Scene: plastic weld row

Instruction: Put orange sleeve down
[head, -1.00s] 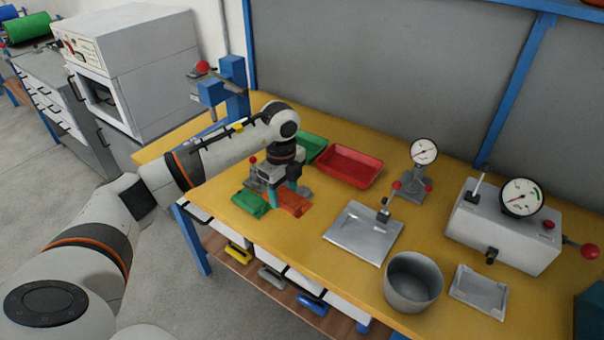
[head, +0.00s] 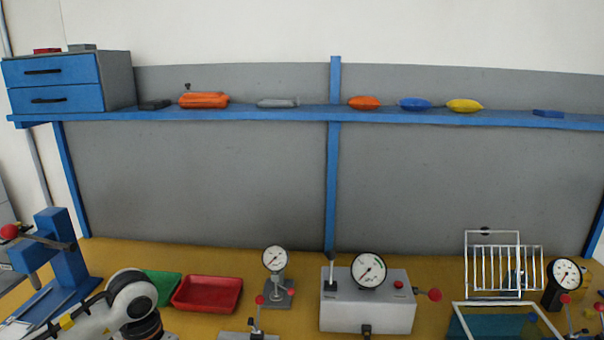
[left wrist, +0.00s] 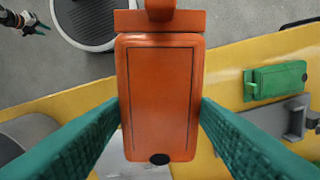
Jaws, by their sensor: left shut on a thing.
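The orange sleeve (left wrist: 160,80) is a flat orange piece with a rounded rectangular outline and a dark round spot at its lower end. In the left wrist view my left gripper (left wrist: 160,112) has its teal fingers along the sleeve's two long sides, shut on it. A yellow bench edge shows below the sleeve; whether the sleeve touches anything under it I cannot tell. In the head view my left arm comes in at bottom left and its gripper is below the frame. A small dark shape at the wrist view's top left looks like my right gripper (left wrist: 26,23), too small to read.
A green flat piece (left wrist: 278,80) lies beside a grey fixture (left wrist: 272,122) right of the sleeve. On the bench stand a red tray (head: 208,308), a green tray (head: 162,287) and gauges. The blue shelf (head: 230,116) holds orange, grey, blue and yellow items.

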